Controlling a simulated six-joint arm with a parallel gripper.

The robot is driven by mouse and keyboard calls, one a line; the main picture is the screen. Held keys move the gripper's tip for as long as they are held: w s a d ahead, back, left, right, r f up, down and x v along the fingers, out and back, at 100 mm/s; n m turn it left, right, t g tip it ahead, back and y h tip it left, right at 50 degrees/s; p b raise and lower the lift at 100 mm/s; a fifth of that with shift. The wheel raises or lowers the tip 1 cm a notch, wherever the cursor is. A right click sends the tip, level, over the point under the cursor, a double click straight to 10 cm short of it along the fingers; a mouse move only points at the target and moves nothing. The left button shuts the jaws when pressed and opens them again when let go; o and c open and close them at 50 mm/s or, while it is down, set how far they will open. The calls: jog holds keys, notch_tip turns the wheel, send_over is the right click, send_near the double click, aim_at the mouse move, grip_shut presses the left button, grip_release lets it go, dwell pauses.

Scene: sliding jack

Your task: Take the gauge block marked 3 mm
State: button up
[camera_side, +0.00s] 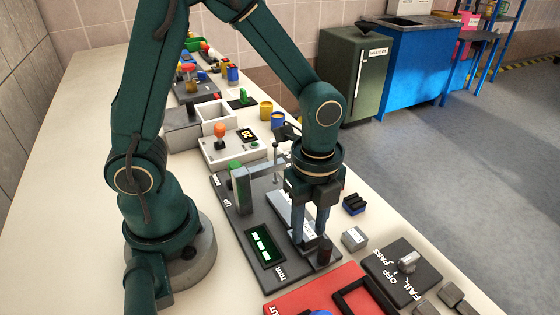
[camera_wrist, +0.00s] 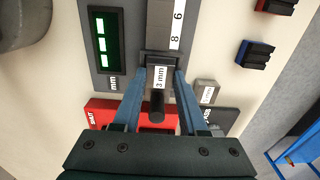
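The 3 mm block (camera_wrist: 160,78) shows in the wrist view as a small grey piece with a white "3 mm" label. It lies at the near end of the jack's numbered slide (camera_wrist: 165,18), against a dark jaw-like part (camera_wrist: 160,57). A black upright knob (camera_wrist: 157,105) stands just nearer to me. My gripper (camera_wrist: 161,74) is open, with one finger on each side of the block and narrow gaps visible. In the side view my gripper (camera_side: 311,236) points down over the front end of the jack (camera_side: 238,215). The fingers largely hide the block there.
The jack has a lit green display (camera_side: 264,245). A loose grey block (camera_side: 354,239) with a pale label lies to the right, near a black slotted holder (camera_side: 354,205). A red tray (camera_side: 318,290) and a dark PASS/FAIL panel (camera_side: 390,268) lie in front.

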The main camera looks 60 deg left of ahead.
aim_at(309, 231)
grip_shut()
jog(key=shift+r, duration=2.55)
